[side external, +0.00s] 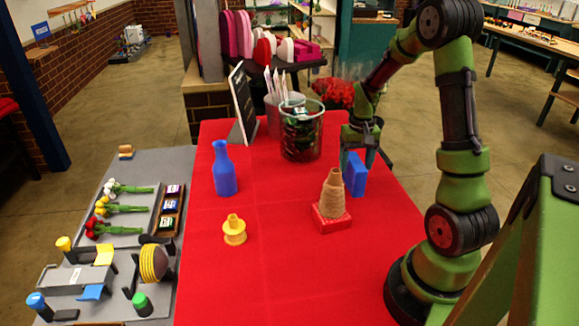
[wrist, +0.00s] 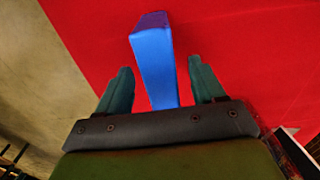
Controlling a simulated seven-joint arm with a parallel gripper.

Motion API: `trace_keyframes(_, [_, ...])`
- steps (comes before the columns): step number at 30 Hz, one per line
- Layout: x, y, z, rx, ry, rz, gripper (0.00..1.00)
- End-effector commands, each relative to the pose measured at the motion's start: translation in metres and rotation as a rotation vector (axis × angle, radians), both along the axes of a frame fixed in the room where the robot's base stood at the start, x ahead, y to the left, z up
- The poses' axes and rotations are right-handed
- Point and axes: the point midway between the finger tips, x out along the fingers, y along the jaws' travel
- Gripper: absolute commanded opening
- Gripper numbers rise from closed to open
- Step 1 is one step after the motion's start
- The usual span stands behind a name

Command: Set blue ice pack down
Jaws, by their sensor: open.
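The blue ice pack (side external: 355,175) is a flat blue block standing upright on the red-covered table (side external: 285,270), right of the tan cone. My gripper (side external: 366,158) is at the block's upper end in the side view. In the wrist view the ice pack (wrist: 154,60) lies between the two green fingers of my gripper (wrist: 158,85), with a gap on each side. The fingers are open and apart from it. The block's lower edge appears to rest on the red cloth.
A tan ribbed cone (side external: 334,193) stands on a red block (side external: 331,219) close left of the ice pack. The red cloth in front is clear.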

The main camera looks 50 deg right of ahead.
Motion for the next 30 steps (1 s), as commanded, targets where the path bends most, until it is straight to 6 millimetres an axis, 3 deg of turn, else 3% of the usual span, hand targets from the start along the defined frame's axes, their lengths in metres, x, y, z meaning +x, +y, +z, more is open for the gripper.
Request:
trace_keyframes(3, [0.001,-0.001,0.029,-0.006,-0.006,0.000,0.68])
trace_keyframes(9, [0.001,0.000,0.069,-0.004,-0.005,0.001,0.68])
trace_keyframes(17, [0.002,0.005,0.096,-0.004,-0.011,0.008,0.68])
trace_keyframes(20, [0.008,0.028,0.110,-0.015,-0.060,0.043,0.68])
trace_keyframes(22, [0.013,0.058,0.126,-0.026,-0.122,0.086,0.68])
trace_keyframes(26, [0.012,0.131,0.156,-0.036,-0.275,0.188,0.68])
trace_keyframes(30, [-0.007,0.202,0.176,-0.022,-0.441,0.294,0.68])
